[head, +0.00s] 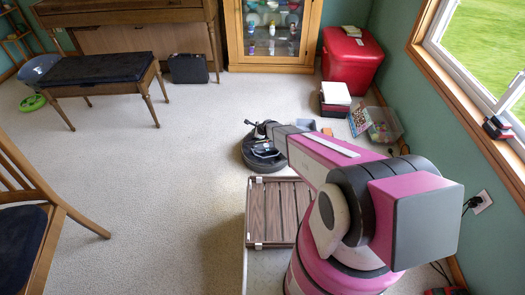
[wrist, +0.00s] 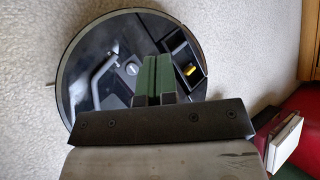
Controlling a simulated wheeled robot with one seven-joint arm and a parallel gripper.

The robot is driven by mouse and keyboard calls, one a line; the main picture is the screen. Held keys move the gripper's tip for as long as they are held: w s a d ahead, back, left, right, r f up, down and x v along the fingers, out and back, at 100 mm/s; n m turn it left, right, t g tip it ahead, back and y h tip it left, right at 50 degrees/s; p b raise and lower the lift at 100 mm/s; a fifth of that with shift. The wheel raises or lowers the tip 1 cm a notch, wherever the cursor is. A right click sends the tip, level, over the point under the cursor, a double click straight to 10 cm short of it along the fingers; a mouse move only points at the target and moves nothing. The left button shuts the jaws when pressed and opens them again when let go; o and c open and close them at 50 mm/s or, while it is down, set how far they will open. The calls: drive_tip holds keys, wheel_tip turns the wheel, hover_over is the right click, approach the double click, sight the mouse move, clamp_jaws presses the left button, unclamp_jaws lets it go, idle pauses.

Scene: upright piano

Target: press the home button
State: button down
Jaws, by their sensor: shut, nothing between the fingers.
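A round black robot vacuum (head: 253,164) lies on the carpet beyond my arm in the head view. The wrist view shows the vacuum (wrist: 85,90) from above, with a grey curved handle shape and a dark recess holding a small yellow part. My gripper (wrist: 157,62) has green-faced fingers and is shut and empty. Contact cannot be told; my fingers hide part of the top.
A slatted brown panel (head: 268,212) lies close in front of the vacuum. A red chest (head: 350,62), white-topped box (head: 335,93) and clear bin (head: 384,125) stand at the right. A piano bench (head: 98,70) and chair (head: 30,200) are left. The middle carpet is clear.

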sight(256, 147)
drive_tip(key=shift+w+d+f+m, duration=0.2)
drive_tip(key=shift+f+m, duration=0.2)
drive_tip(key=shift+f, duration=0.2)
drive_tip(key=shift+f, duration=4.4)
drive_tip(key=shift+f, duration=0.1)
drive_tip(key=shift+f, duration=0.3)
drive_tip(key=shift+f, duration=0.4)
drive_tip(key=shift+r, duration=0.85)
